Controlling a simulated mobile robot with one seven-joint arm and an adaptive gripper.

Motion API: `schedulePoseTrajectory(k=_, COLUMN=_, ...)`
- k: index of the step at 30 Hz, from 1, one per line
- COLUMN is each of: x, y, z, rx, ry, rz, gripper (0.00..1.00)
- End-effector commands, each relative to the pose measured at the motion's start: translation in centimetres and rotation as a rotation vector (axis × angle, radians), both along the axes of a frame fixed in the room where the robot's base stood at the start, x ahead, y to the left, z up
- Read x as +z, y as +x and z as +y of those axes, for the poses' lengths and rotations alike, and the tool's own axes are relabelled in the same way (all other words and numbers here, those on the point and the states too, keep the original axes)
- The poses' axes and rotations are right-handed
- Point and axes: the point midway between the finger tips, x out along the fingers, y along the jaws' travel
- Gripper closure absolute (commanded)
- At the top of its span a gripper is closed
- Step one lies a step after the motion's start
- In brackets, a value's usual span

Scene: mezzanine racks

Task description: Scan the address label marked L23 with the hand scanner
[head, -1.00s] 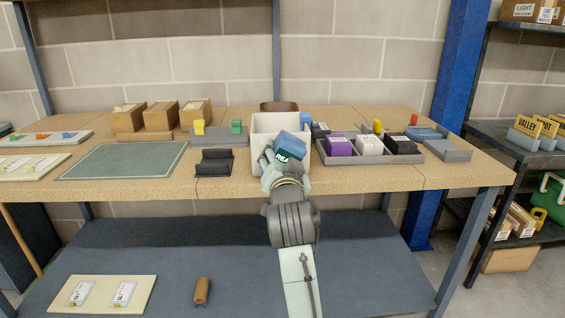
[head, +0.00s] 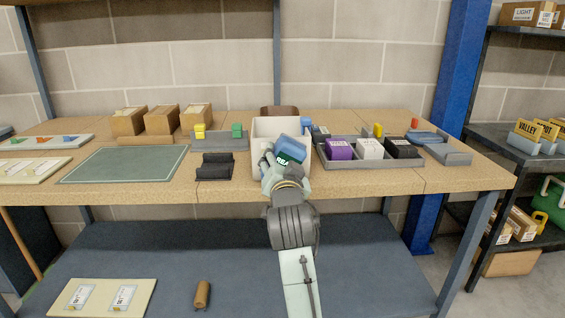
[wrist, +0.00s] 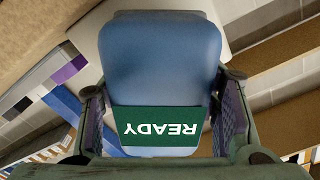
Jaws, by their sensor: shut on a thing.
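My gripper (head: 280,165) is shut on the blue hand scanner (head: 291,149), above the table's front edge and in front of the white bin. In the wrist view the scanner (wrist: 160,60) fills the middle, between the two fingers, with a green READY screen seen upside down. Two labels, one on the left (head: 82,296) and one on the right (head: 123,296), lie on a cream board (head: 100,288) on the lower shelf. Their print is too small to tell which is L23.
A white bin (head: 262,128) stands behind my gripper. A grey tray (head: 335,163) with purple, white and black boxes is to its right, and a black holder (head: 214,170) to its left. A brown cylinder (head: 202,294) lies on the lower shelf (head: 190,245), which is otherwise mostly clear.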

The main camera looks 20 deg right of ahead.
Motion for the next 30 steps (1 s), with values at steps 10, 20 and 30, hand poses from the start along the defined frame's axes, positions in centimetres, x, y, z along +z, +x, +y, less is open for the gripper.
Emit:
schedulePoseTrajectory(k=10, x=0.1, y=0.5, z=-0.1, rx=0.0, ry=-0.001, rz=-0.002, gripper=0.82)
schedulePoseTrajectory(k=20, x=0.1, y=0.9, z=-0.3, rx=0.0, ry=-0.001, rz=-0.003, gripper=0.82)
schedulePoseTrajectory(k=30, x=0.1, y=1.0, z=-0.3, rx=0.0, ry=-0.001, rz=-0.003, gripper=0.82)
